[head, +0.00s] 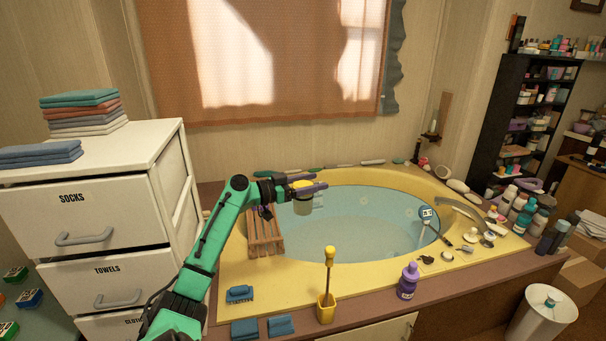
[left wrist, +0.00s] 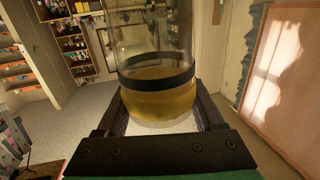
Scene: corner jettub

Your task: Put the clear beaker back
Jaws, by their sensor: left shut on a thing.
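My left gripper (head: 306,190) is shut on the clear beaker (head: 303,207) and holds it over the left part of the tub, near the wooden slatted rack (head: 265,236). My right gripper is not in view.
The yellow-rimmed tub (head: 340,270) holds water. A yellow brush holder (head: 326,308), a purple bottle (head: 408,281) and blue cloths (head: 280,325) stand or lie at the front. Several bottles (head: 524,214) crowd the right corner. A white drawer cabinet (head: 95,190) is at left.

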